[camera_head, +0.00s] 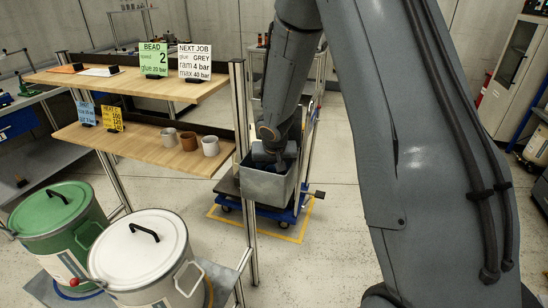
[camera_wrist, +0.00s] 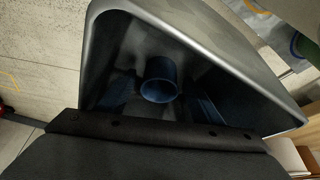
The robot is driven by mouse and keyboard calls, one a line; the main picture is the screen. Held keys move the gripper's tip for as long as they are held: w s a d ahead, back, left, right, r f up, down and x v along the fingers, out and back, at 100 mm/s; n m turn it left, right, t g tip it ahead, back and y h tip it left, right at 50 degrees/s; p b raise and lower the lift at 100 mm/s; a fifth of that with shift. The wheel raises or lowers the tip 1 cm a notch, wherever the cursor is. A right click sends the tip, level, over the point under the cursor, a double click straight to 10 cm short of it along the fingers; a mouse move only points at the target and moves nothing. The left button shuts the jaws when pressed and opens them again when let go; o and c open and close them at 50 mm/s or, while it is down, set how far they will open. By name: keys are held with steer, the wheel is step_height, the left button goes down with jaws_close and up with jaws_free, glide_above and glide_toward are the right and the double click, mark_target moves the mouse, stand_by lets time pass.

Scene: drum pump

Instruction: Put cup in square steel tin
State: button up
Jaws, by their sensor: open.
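The square steel tin (camera_head: 266,187) stands on a trolley at the centre of the head view, and its rim and walls fill much of the wrist view (camera_wrist: 225,62). A dark blue cup (camera_wrist: 159,80) is inside the tin, its round mouth facing the wrist camera. My gripper (camera_head: 272,163) reaches down into the tin's opening in the head view, where its fingertips are hidden. In the wrist view, dark finger shapes show on both sides of the cup, apart from it. My gripper is open. The shade hides whether the cup rests on the tin's floor.
A grey cup (camera_head: 168,137), a brown cup (camera_head: 188,141) and a pale cup (camera_head: 210,145) stand on the lower shelf (camera_head: 140,145), left of the tin. A shelf post (camera_head: 243,130) stands close to the tin. A green drum (camera_head: 55,225) and a white drum (camera_head: 140,255) are front left.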

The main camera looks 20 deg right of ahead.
steer(key=shift+s+f+p, duration=0.1)
steer(key=shift+s+p, duration=0.25)
steer(key=shift+p, duration=0.05)
steer(key=v, duration=1.2)
steer(key=shift+w+r, duration=0.2)
steer(key=shift+w, duration=0.1)
